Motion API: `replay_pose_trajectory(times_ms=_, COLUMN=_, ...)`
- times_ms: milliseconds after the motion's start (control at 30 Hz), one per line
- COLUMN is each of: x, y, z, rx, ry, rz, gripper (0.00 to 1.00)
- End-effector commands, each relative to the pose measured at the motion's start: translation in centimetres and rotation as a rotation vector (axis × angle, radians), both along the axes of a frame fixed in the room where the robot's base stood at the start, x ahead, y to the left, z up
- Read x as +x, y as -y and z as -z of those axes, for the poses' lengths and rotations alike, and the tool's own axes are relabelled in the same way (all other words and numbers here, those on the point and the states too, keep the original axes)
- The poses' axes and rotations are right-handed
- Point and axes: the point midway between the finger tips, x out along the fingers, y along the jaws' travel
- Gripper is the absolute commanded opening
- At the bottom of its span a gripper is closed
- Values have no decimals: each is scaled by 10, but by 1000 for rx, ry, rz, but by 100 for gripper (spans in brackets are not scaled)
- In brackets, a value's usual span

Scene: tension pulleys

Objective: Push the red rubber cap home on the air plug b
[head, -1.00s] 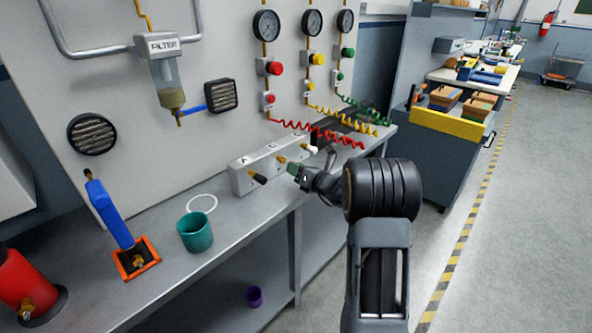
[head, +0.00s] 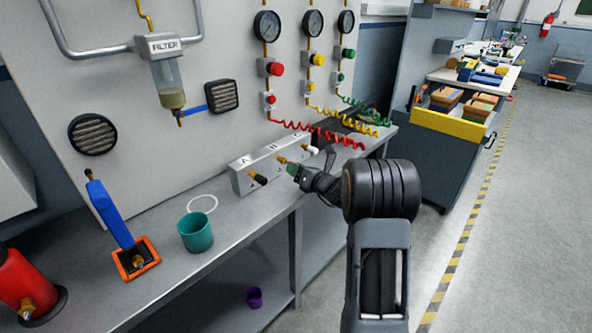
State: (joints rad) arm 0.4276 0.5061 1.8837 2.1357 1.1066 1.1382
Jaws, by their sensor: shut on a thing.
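A pale block marked with letters (head: 243,184) stands at the back of the bench. Its left plug has a black end (head: 260,179). Its middle brass plug (head: 281,160), under the letter B, looks bare. Its right plug has a white end (head: 311,149). My gripper (head: 295,170) is just in front of the block, to the right of and below the middle plug, and is shut. A small green piece (head: 292,168) shows at its tips. No red cap shows. Whether the green piece touches the plug is too small to tell.
A teal cup (head: 196,234) and a white ring (head: 203,203) are on the bench to the left. A blue tool stands in an orange holder (head: 136,262). Red, yellow and green coiled hoses hang behind the block. A purple cup (head: 254,297) is on the lower shelf.

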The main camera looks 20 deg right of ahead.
Motion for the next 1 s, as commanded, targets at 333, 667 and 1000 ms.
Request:
replay_pose_trajectory(times_ms=333, x=2, y=-1, z=0, rx=0, ry=0, rz=0, gripper=4)
replay_pose_trajectory(times_ms=667, x=8, y=-3, z=0, rx=-1, ry=1, rz=0, gripper=4)
replay_pose_trajectory(times_ms=1000, x=11, y=-5, z=0, rx=0, ry=0, rz=0, gripper=4)
